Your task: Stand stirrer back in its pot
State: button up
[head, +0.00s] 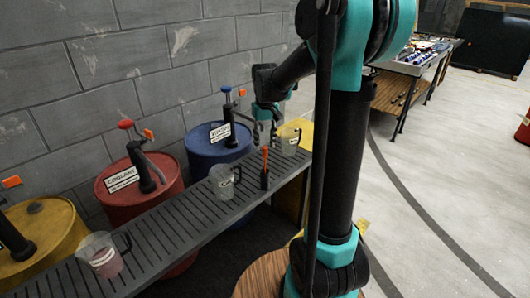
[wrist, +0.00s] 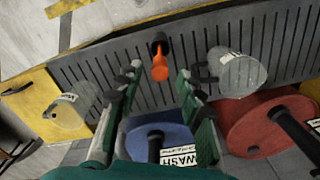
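The stirrer (head: 265,154) is orange and stands upright in a small black pot (head: 265,180) on the slatted bench. In the wrist view the stirrer (wrist: 160,68) shows end-on with its wide orange end toward me, and the dark pot (wrist: 157,41) is behind it. My gripper (head: 265,136) is above and behind the pot in the head view. In the wrist view my gripper (wrist: 159,75) is open, with the stirrer's end appearing between the fingertips. I see no contact. The stirrer's lower part is hidden in the pot.
Blue (head: 205,155), red (head: 165,196) and yellow drums with pumps stand behind, against the block wall.

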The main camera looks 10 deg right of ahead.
notch_tip(320, 180, up, 6)
jog(key=shift+f, duration=0.2)
jog(key=s+d+f+m+t, duration=0.1)
jog(key=s+d+f+t, duration=0.1)
jog(key=s+f, duration=0.6)
jog(key=s+d+f+t, duration=0.2)
jog(key=s+f, duration=0.6)
jog(key=s, duration=0.6)
jog(key=shift+m, duration=0.4)
jog(key=shift+r, duration=0.1)
